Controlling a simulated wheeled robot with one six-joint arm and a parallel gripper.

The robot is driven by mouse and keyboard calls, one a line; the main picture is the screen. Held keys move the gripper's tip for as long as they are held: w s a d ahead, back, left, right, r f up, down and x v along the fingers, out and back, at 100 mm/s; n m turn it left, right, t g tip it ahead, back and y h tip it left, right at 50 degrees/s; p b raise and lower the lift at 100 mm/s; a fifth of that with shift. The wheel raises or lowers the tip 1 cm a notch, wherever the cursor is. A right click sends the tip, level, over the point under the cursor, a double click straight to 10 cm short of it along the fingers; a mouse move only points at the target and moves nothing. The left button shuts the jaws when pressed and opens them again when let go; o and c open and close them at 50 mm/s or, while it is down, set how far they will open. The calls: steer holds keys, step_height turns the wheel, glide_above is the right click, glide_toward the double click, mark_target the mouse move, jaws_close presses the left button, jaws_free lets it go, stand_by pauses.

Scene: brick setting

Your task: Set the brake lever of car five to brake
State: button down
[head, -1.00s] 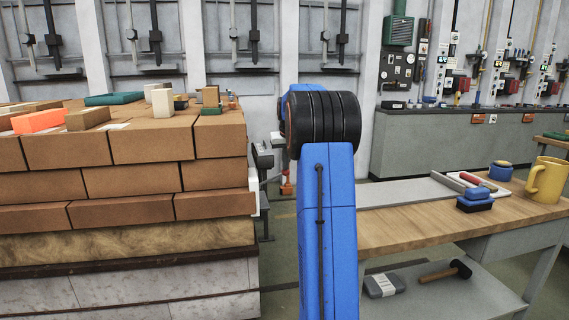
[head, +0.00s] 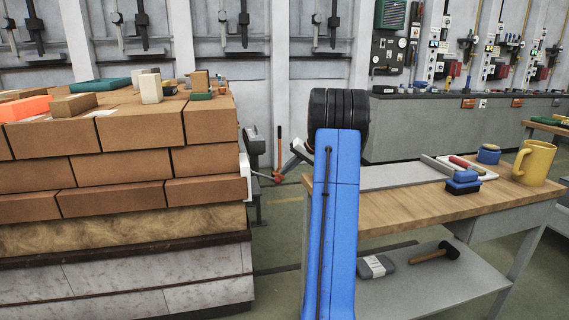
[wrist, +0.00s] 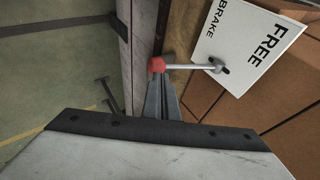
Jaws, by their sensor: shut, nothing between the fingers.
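The brake lever shows in the wrist view as a metal rod (wrist: 188,67) with a red knob (wrist: 156,65). It pivots on a white plate (wrist: 240,45) lettered FREE and BRAKE; the rod points left, away from the plate. The plate sits on the brick-loaded car's side and shows edge-on in the head view (head: 245,178). My gripper (wrist: 164,80) is shut and empty, its fingertips right at the knob; I cannot tell whether they touch. No car number is readable.
The car's brick stack (head: 120,160) fills the left, with loose blocks on top. A wooden workbench (head: 420,205) stands on the right with a yellow mug (head: 534,162) and tools. A floor gap lies between the car and the bench, partly taken by my blue arm.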

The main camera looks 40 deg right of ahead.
steer(key=shift+f, duration=1.3)
steer(key=shift+a+f, duration=0.1)
steer(key=d+v, duration=0.1)
steer(key=v, duration=1.3)
steer(key=shift+f, duration=0.15)
steer(key=shift+d, duration=0.1)
